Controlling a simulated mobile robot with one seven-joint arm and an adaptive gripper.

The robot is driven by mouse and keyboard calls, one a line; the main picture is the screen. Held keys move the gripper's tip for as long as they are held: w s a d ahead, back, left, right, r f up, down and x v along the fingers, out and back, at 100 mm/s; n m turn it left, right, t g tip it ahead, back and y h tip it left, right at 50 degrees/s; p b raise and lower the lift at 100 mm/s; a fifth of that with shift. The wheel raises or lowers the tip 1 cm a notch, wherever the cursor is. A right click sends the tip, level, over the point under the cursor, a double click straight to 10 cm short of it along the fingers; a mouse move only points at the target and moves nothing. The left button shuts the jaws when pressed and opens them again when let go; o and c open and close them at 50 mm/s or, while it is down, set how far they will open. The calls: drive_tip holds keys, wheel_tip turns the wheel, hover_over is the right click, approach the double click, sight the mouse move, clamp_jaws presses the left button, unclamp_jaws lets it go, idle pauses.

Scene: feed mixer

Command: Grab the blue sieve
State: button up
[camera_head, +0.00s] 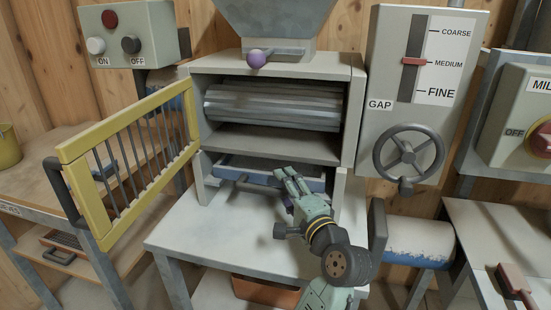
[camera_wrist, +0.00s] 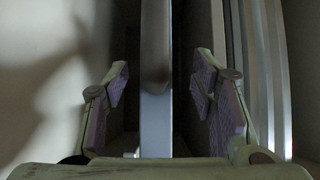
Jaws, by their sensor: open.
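The blue sieve (camera_head: 232,173) sits in the lower slot of the grey mill, with a blue front edge and a grey bar handle (camera_head: 252,187). My gripper (camera_head: 288,176) is at the slot's front, over the right part of the sieve's front, and hides some of it. In the wrist view, my gripper (camera_wrist: 160,88) is open, with one finger on each side of a long pale blue-grey bar (camera_wrist: 157,125), which looks like the sieve's front edge.
A yellow barred guard (camera_head: 125,155) stands swung open at the left. A gap box with a handwheel (camera_head: 409,153) is close on the right. Grey rollers (camera_head: 275,106) sit above the slot. The mill's table (camera_head: 205,235) is clear in front.

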sight(275, 178)
drive_tip(key=x, duration=0.3)
drive_tip(key=p+x, duration=0.1)
drive_tip(key=x, duration=0.2)
drive_tip(key=shift+s+a+f, duration=0.1)
drive_tip(key=shift+a+f, duration=0.05)
drive_tip(key=shift+f, duration=0.05)
clamp_jaws()
idle(0.5)
